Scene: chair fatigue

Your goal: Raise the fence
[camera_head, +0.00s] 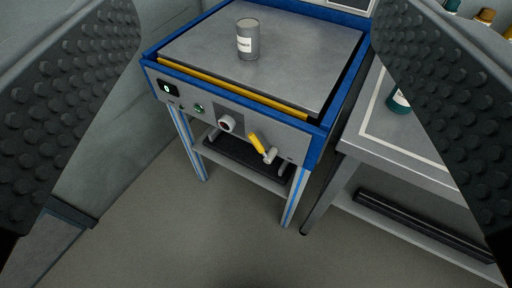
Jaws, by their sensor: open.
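A test bench with a blue frame (318,130) and a grey top plate stands ahead. A yellow bar (232,96), perhaps the fence, lies along the front edge of the plate, low inside the frame. On the grey front panel, a lever with a yellow handle (257,143) tilts up to the left from a light pivot at the right.
A grey labelled can (247,39) stands on the plate. The panel also has a small display (168,89) and a green button (198,107). A side table (400,140) with a teal bottle (398,101) stands close at right. The floor (190,235) in front is clear.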

